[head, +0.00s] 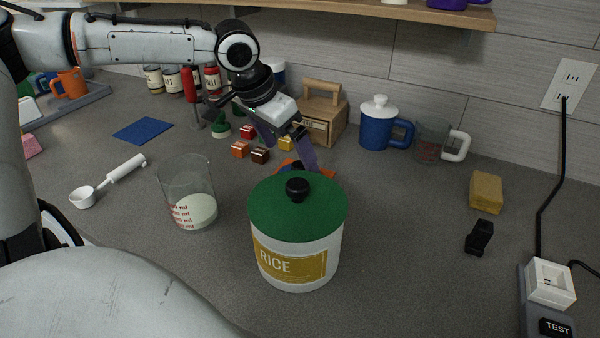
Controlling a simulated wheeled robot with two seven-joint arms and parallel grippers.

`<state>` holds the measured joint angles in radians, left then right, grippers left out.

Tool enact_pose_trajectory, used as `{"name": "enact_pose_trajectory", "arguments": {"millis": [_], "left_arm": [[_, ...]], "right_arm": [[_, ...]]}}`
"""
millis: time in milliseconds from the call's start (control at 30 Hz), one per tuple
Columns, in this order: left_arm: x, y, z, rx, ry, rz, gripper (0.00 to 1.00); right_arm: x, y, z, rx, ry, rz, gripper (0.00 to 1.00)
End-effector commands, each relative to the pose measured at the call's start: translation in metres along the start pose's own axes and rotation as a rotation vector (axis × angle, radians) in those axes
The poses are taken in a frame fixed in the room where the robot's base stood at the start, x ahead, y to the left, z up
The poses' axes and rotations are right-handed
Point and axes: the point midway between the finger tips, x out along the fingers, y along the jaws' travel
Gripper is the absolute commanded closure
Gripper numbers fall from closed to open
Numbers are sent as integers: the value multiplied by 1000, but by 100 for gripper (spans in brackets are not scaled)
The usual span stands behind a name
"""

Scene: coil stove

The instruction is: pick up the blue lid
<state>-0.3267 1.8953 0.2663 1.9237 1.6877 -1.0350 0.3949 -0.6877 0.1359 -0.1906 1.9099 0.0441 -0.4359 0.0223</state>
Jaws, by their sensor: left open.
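My left gripper (288,155) reaches in from the upper left, pointing down, its purple fingers apart and nothing seen between them. It is just behind the white RICE canister (325,252), which has a green lid (268,205) with a black knob. Behind that lid, by the fingertips, a small dark blue part (297,165) shows next to an orange item (284,168). The canister hides most of both, so I cannot tell if the blue part is the blue lid. My right gripper is not in view.
A glass measuring cup (190,205) stands left of the canister. Small cubes (260,155) and a wooden box (325,125) are near the gripper. A blue jug (378,132) with a white lid stands farther right.

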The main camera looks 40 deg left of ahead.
Motion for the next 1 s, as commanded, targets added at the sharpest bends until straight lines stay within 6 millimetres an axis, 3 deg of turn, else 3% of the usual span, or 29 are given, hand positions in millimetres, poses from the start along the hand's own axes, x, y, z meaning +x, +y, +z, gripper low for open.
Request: {"name": "enact_pose_trajectory", "arguments": {"millis": [267,600,900,1000], "left_arm": [[18,0,-2,2,1,-1,0],[58,0,-6,2,2,0,0],[62,0,-7,2,6,1,0],[62,0,-7,2,6,1,15]], "right_arm": [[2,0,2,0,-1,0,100],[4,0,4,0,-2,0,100],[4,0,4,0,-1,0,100],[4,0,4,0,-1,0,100]]}}
